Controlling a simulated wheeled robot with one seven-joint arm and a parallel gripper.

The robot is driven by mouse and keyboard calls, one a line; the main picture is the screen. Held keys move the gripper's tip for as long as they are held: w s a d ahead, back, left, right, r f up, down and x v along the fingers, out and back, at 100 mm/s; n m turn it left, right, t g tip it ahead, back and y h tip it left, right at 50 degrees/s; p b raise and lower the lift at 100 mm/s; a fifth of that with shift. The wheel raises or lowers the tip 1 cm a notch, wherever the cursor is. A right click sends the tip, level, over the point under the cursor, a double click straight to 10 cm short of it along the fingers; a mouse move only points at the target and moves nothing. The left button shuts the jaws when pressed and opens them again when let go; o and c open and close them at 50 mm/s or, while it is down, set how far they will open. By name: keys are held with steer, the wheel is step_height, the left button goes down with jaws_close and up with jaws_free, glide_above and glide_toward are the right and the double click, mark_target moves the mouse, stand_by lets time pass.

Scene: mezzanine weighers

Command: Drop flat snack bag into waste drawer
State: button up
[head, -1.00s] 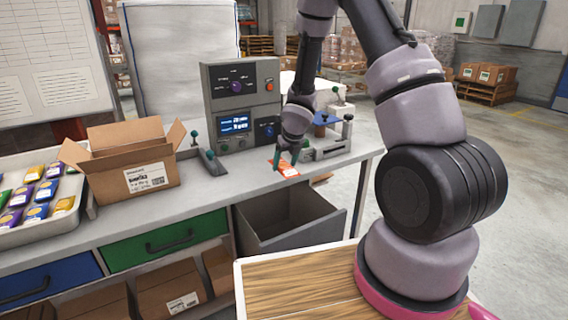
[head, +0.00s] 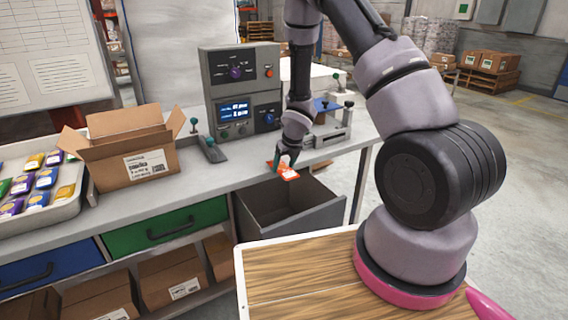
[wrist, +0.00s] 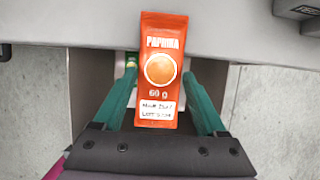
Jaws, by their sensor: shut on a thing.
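The flat snack bag is an orange packet (head: 285,171) labelled "PAPRIKA" and "60 g" in the wrist view (wrist: 163,68). My gripper (head: 288,158) is shut on it, with a green finger on either side in the wrist view (wrist: 161,84). The bag is held by the bench's front edge, near the back of the open grey drawer (head: 327,217).
An open cardboard box (head: 133,160) and a tray of coloured packets (head: 75,209) stand on the bench to the left. A grey control unit (head: 241,90) and a clamp fixture (head: 334,131) stand behind. Green (head: 166,230) and blue (head: 48,273) drawers are closed.

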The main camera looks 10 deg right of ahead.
steer(key=o, duration=1.3)
steer(key=shift+r, duration=0.1)
steer(key=v, duration=1)
steer(key=shift+s+r, duration=0.15)
steer(key=shift+r, duration=0.1)
